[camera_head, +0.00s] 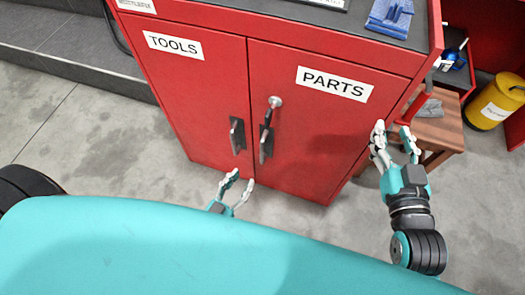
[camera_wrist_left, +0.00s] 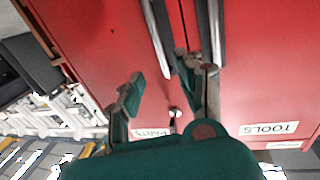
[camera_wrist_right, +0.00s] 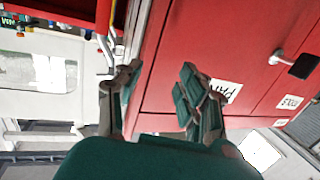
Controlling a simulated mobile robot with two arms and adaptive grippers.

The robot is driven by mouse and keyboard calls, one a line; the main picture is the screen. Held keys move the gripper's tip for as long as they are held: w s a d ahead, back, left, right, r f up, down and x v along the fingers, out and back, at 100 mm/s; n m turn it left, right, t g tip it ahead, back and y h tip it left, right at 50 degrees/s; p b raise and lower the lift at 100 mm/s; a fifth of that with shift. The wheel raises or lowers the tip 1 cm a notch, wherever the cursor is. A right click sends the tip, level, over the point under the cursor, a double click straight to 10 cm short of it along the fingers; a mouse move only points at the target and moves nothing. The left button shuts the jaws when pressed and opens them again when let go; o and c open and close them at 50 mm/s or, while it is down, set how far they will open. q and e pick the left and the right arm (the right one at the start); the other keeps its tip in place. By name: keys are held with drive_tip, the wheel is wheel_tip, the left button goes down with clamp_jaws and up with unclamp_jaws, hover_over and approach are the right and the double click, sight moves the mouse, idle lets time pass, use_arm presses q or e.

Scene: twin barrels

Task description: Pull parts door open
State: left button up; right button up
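The red PARTS door (camera_head: 310,130) is the cabinet's right door and looks shut. Its dark upright handle (camera_head: 266,145) is near the seam with the TOOLS door. My left gripper (camera_head: 232,188) is open and empty, low in front of the doors, below both handles in the head view. In the left wrist view its fingers (camera_wrist_left: 160,85) are spread; the PARTS handle (camera_wrist_left: 158,35) shows beyond the gap and one finger lies near the seam. Contact is not clear. My right gripper (camera_head: 394,140) is open and empty beside the cabinet's right side; its fingers (camera_wrist_right: 155,85) are apart.
The TOOLS door (camera_head: 195,90) with its own handle (camera_head: 237,135) is shut on the left. A silver latch knob (camera_head: 274,103) sits above the PARTS handle. A wooden stool (camera_head: 440,130) and yellow bin (camera_head: 495,103) stand right. Floor before the doors is clear.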

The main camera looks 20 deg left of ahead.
sight(261, 153)
use_arm(q)
drive_tip(key=b+x, duration=0.2)
drive_tip(key=x, duration=0.9)
drive_tip(key=shift+d+f, duration=0.1)
drive_tip(key=shift+w, duration=0.45)
use_arm(e)
wheel_tip(261, 153, up, 10)
drive_tip(key=s+a+t+y, duration=0.1)
drive_tip(key=t+y, duration=0.1)
drive_tip(key=t, duration=0.4)
drive_tip(key=shift+s+r+t, duration=0.15)
drive_tip(key=shift+s+t, duration=0.15)
drive_tip(key=shift+s, duration=0.1)
use_arm(q)
clamp_jaws()
